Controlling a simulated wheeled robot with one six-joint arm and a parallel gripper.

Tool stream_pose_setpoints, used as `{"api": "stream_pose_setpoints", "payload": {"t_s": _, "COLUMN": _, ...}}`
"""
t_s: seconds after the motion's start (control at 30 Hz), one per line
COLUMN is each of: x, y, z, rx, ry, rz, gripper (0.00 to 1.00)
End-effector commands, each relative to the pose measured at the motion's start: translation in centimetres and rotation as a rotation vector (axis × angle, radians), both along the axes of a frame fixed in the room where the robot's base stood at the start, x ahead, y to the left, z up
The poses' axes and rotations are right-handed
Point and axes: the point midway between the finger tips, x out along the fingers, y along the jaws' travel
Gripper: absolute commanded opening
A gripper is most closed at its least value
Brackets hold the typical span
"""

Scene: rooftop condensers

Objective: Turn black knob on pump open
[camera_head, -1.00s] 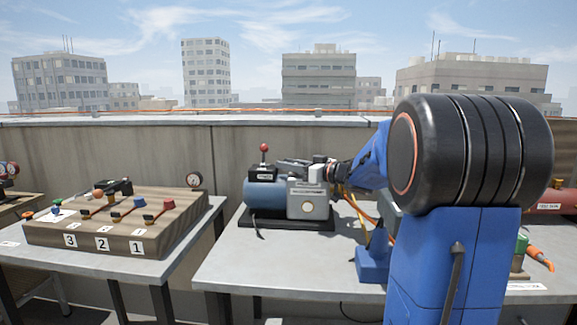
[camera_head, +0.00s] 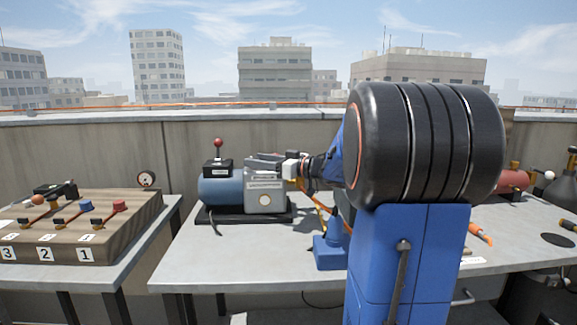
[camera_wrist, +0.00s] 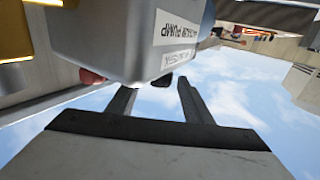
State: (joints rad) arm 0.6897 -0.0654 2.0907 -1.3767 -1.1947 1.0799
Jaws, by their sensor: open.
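The pump (camera_head: 264,199) is a grey box with a blue cylinder (camera_head: 220,190) on its left, on a black base on the middle table. It also fills the upper part of the wrist view (camera_wrist: 110,40), with a label reading pump. My gripper (camera_head: 258,160) is at the top of the grey box. In the wrist view my gripper (camera_wrist: 155,88) has its two dark fingers apart. A small dark piece, perhaps the black knob (camera_wrist: 162,81), shows between the fingertips at the pump's edge. I cannot tell if they touch it. In the head view the knob is not distinguishable.
A red-ball lever (camera_head: 218,144) stands on a black box at the pump's left. A wooden valve board (camera_head: 120,233) is on the left table. Orange hose (camera_head: 318,204) runs right of the pump. The table front (camera_head: 215,258) is clear.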

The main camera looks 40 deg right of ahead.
Motion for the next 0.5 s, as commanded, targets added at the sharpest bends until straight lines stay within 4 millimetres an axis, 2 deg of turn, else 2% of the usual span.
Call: {"api": "stream_pose_setpoints", "payload": {"t_s": 0.5, "x": -7.2, "y": -3.7, "z": 0.1, "rx": -0.001, "ry": 0.0, "rz": -0.004, "gripper": 0.46}}
